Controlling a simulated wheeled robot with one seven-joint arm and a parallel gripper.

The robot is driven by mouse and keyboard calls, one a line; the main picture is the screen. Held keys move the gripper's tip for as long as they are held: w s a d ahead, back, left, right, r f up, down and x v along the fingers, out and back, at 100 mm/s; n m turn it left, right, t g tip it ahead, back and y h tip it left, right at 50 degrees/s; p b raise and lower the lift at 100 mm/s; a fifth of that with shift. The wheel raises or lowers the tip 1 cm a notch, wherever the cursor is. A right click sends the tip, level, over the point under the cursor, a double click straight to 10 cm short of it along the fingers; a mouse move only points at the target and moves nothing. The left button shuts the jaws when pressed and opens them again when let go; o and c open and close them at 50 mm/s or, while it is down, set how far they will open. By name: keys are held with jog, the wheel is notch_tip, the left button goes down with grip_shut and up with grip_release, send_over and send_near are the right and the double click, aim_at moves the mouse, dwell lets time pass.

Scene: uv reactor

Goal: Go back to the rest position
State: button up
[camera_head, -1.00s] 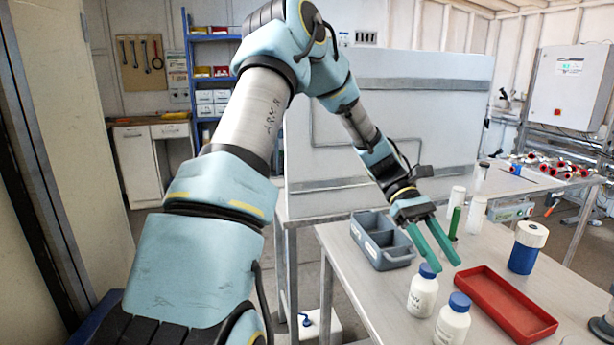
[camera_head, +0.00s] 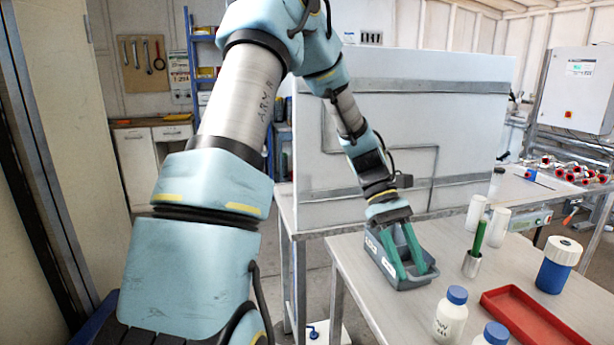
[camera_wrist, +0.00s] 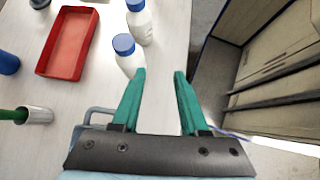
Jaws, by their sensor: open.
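My gripper (camera_head: 407,262) has two green fingers, spread apart with nothing between them. In the head view it hangs in front of the grey divided bin (camera_head: 383,262) and hides part of it. My arm comes down from the upper left of the head view.
On the table (camera_head: 380,312) stand two blue-capped white bottles (camera_head: 450,314), a red tray (camera_head: 530,322), a blue jar with a white lid (camera_head: 557,265), and a metal cup (camera_head: 471,265) holding a green stick. A large grey panel (camera_head: 400,130) stands behind.

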jog(key=a+m+t+y, duration=0.1)
jog(key=a+t, duration=0.2)
jog(key=a, duration=0.5)
jog(key=w+a+m+t+y, duration=0.1)
jog(key=a+m+t, duration=0.1)
jog(key=a, duration=0.7)
jog(key=a+r+m+t+y, duration=0.1)
jog(key=a+t, duration=0.4)
jog(key=a, duration=0.3)
jog(key=shift+w+a+m, duration=0.3)
jog(key=shift+w+a, duration=0.05)
jog(key=shift+a, duration=0.05)
